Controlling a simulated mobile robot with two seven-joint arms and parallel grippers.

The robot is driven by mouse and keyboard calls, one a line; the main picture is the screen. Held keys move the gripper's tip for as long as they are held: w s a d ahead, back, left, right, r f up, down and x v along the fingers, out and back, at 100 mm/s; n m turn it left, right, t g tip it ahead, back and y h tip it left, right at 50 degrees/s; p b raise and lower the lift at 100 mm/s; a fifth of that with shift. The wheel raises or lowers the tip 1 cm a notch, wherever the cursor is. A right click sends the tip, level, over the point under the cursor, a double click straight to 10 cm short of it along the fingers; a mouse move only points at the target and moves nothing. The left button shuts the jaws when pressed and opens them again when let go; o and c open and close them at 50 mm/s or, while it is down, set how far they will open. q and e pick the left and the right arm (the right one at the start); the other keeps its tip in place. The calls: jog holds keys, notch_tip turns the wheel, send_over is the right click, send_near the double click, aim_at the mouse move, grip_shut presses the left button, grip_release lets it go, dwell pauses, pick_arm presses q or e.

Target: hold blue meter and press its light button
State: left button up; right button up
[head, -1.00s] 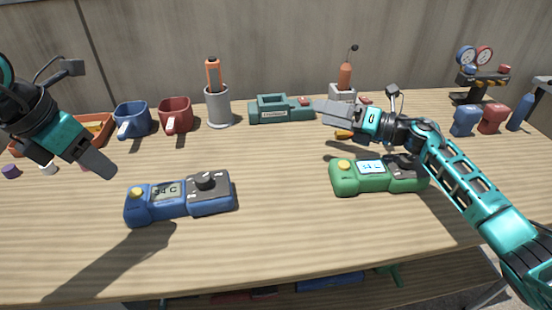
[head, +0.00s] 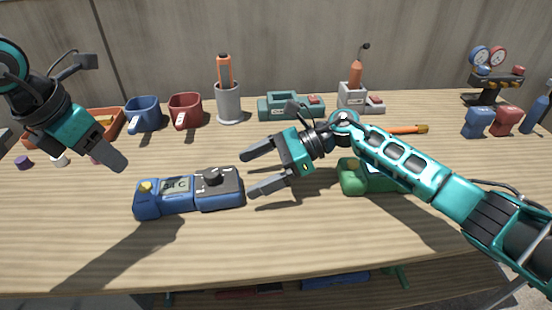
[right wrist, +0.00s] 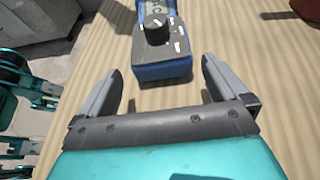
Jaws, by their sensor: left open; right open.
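The blue meter (head: 188,192) lies flat on the table at the centre left, with a yellow button (head: 146,187) at its left end, a display and a dark dial. In the right wrist view the dial end of the blue meter (right wrist: 163,66) lies ahead, between the finger lines. My right gripper (head: 248,172) is open and empty, just right of the meter's dial end and apart from it. My left gripper (head: 117,158) is above and left of the meter, apart from it; its finger gap is hard to see.
A green meter (head: 352,178) is partly hidden behind my right arm. A screwdriver (head: 405,130) lies at the right. The table front is clear.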

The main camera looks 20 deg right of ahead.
aim_at(225, 184)
jog(key=x, duration=0.7)
jog(key=shift+a, duration=0.15)
jog(key=c, duration=1)
pick_arm(q)
grip_shut()
pick_arm(e)
jog(key=shift+w, duration=0.1)
dwell(0.5)
dwell(0.5)
